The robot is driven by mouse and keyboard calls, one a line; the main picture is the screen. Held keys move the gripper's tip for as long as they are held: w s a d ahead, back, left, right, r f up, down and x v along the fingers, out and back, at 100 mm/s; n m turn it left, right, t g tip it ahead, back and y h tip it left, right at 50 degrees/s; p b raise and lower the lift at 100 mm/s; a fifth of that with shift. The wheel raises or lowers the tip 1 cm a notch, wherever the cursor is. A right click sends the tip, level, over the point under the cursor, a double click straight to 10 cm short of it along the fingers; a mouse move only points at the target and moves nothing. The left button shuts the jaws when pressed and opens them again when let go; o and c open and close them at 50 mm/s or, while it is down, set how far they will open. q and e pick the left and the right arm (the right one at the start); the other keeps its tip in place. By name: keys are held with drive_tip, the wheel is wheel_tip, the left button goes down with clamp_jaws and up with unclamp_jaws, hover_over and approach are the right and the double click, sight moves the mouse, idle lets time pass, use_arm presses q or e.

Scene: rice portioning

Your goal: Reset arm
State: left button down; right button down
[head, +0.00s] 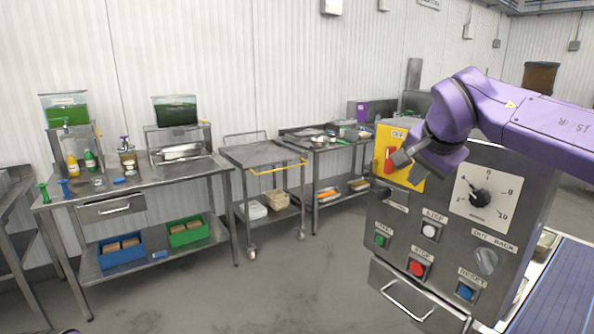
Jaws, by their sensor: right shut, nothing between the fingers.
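My right arm comes in from the right edge, purple, and reaches left across the top of a grey control box (449,212). My right gripper (402,158) is shut and empty. It hangs in front of the yellow panel (412,177) with the red switch handle (389,159), and partly covers the panel. I cannot tell whether it touches the panel. The box face carries a dial (480,198), a green button (381,240), a white button (429,231), a red button (417,268) and a blue button (465,292). My left gripper is not in view.
A steel bench (150,190) with bottles and two liquid tanks stands at the left. A steel cart (262,154) and another bench (330,146) stand at the back wall. A blue conveyor belt (560,295) lies at lower right. The middle floor is clear.

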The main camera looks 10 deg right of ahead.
drive_tip(key=w+f+m+t+h+b, duration=0.1)
drive_tip(key=w+f+m+h, duration=0.15)
drive_tip(key=f, duration=0.75)
drive_tip(key=w+f+m+t+h+b, duration=0.1)
drive_tip(key=f+m+h, duration=0.25)
drive_tip(key=f, duration=0.55)
drive_tip(key=s+a+f+n+t+y+b, duration=0.1)
drive_tip(key=s+a+f+n, duration=0.15)
drive_tip(key=f, duration=0.75)
drive_tip(key=s+a+f+n+b, duration=0.1)
drive_tip(key=s+f+n, duration=0.15)
drive_tip(key=f, duration=0.75)
drive_tip(key=s+f+n+g+y+b, duration=0.1)
drive_tip(key=s+f+n+g, duration=0.2)
drive_tip(key=s+f, duration=1)
drive_tip(key=s+f+n+g+y+b, duration=0.2)
drive_tip(key=s+f+n+g, duration=0.1)
drive_tip(key=s+f, duration=1.1)
drive_tip(key=s+g, duration=0.1)
drive_tip(key=s, duration=0.5)
drive_tip(key=shift+d+n, duration=0.15)
drive_tip(key=shift+n, duration=0.15)
